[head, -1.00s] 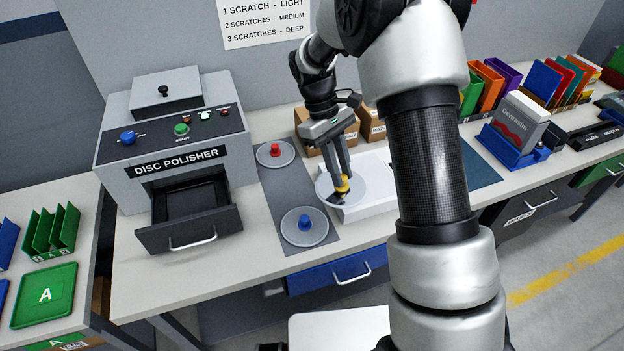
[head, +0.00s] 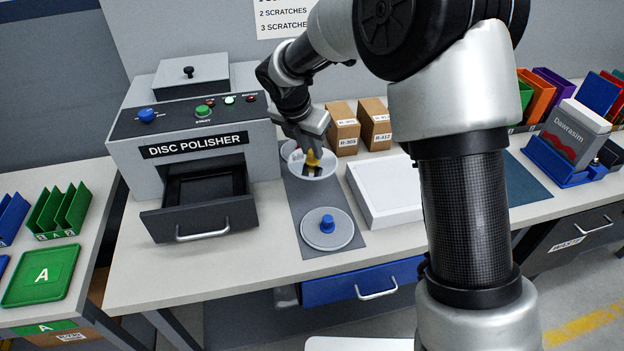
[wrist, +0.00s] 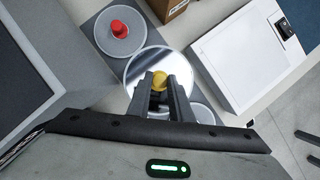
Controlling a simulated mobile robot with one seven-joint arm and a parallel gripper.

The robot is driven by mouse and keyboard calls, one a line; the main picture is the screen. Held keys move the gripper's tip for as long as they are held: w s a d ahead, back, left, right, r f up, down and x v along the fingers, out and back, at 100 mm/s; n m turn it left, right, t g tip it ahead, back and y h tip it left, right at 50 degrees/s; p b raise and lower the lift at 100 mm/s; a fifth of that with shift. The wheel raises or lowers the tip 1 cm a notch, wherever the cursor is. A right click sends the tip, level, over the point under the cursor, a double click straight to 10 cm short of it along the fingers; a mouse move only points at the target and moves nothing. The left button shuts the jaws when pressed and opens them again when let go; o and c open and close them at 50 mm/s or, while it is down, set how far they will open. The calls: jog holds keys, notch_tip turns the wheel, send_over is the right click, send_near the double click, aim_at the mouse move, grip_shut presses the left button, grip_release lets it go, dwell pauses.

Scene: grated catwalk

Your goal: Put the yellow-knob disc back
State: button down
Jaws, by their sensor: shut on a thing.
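The yellow-knob disc (head: 327,171), pale and shiny, is in my gripper (head: 310,158). My gripper points down and is shut on its yellow knob, which also shows in the wrist view (wrist: 158,82). The disc is over the grey mat (head: 297,199), between the red-knob disc and the blue-knob disc (head: 343,240). I cannot tell whether it touches the mat or hangs just above it. The red-knob disc (wrist: 107,40) shows clearly in the wrist view; in the head view my gripper hides most of it.
The disc polisher (head: 193,125) stands left of the mat with its drawer (head: 200,219) open. A white flat box (head: 378,180) lies right of the mat. Small brown boxes (head: 375,124) stand behind it. A blue drawer (head: 352,285) is under the table edge.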

aim_at(309, 165)
notch_tip(309, 165, down, 8)
jog(key=shift+b, duration=0.55)
jog(key=shift+r, duration=0.1)
jog(key=c, duration=1.6)
grip_release()
jog(key=shift+r, duration=0.35)
jog(key=p+v, duration=0.1)
jog(key=v, duration=1)
jog(key=shift+s+r+p, duration=0.2)
jog(key=shift+p, duration=0.15)
